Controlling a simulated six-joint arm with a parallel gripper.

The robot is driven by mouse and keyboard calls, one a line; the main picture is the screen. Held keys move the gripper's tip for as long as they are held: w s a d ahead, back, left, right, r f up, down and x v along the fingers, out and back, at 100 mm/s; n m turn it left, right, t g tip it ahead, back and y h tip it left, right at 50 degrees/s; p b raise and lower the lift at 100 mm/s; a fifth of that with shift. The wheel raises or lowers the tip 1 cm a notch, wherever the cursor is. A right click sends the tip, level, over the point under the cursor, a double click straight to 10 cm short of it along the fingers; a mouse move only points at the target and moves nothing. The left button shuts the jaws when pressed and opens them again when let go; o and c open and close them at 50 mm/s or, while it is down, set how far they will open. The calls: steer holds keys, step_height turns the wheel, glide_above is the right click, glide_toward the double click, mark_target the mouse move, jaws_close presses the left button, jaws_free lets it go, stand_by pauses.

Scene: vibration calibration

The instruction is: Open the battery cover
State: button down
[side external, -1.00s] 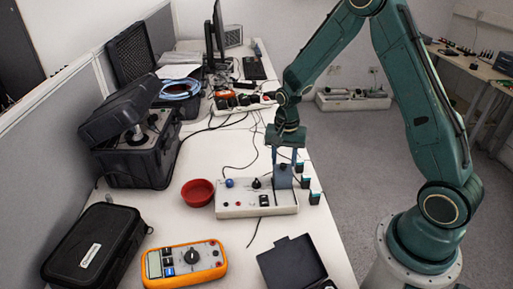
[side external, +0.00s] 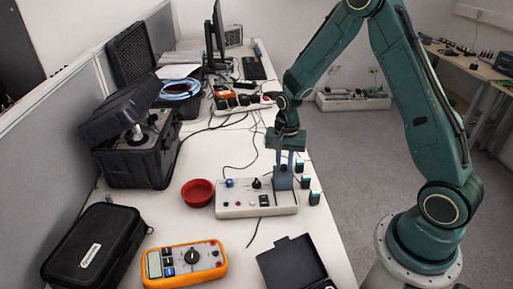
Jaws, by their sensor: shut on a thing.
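A light grey control box (side external: 235,210) stands on the white table, with a blue knob, a black knob and small switches on its top. A blue-grey upright block (side external: 283,181) stands at the box's right end. I cannot clearly make out a battery cover; the block may be it or part of it. My gripper (side external: 285,165) points down directly over this block. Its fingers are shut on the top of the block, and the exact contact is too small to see.
Several small dark green-topped pieces (side external: 314,197) stand close to the box's right end. A red bowl (side external: 197,192) is left of the box. An orange multimeter (side external: 186,263) and an open black case (side external: 290,262) lie in front. A black cable runs behind the box.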

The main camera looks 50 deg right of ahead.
steer(key=shift+s+a, duration=1.85)
steer(key=shift+a, duration=0.05)
steer(key=c, duration=1.3)
jaws_free()
steer(key=shift+r, duration=0.1)
step_height(320, 180, up, 14)
